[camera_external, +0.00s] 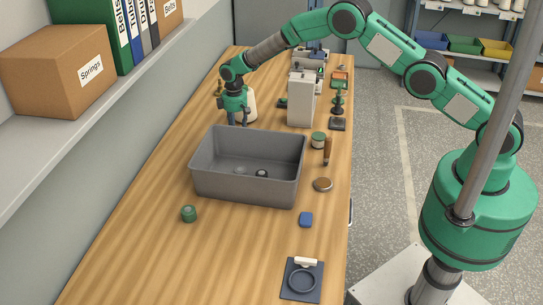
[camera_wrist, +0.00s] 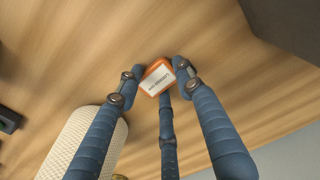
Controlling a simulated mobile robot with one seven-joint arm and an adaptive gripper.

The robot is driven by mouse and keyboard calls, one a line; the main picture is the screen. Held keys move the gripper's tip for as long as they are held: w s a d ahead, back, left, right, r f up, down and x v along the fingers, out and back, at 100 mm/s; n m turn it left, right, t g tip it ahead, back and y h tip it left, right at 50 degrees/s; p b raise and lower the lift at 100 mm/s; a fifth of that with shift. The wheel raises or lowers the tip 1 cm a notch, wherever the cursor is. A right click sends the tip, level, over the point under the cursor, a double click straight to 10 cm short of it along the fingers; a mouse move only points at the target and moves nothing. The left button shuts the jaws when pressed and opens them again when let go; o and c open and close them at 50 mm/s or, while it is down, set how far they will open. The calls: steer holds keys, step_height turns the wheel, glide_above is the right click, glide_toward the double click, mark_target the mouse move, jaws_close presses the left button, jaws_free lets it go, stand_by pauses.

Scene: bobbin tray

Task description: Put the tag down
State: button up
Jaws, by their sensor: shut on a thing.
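The tag (camera_wrist: 157,79) is a small orange piece with a white printed label. In the wrist view it sits between the blue fingers of my gripper (camera_wrist: 160,76), which is shut on it. Wood tabletop shows behind it; I cannot tell whether it touches the wood. In the external view my gripper (camera_external: 238,120) points down just behind the grey bin (camera_external: 245,186), close to a cream-coloured cone (camera_external: 251,105). The tag cannot be made out in that view.
The cone also shows in the wrist view (camera_wrist: 75,145), close by the fingers. A green bobbin (camera_external: 188,213), a blue block (camera_external: 306,219), a round lid (camera_external: 323,185) and a dark ring plate (camera_external: 290,292) lie nearer the camera. The table left of the bin is clear.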

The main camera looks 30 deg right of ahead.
steer(key=shift+f, duration=0.15)
steer(key=o, duration=0.9)
step_height(320, 180, up, 12)
steer(key=shift+r, duration=0.15)
stand_by(0.6)
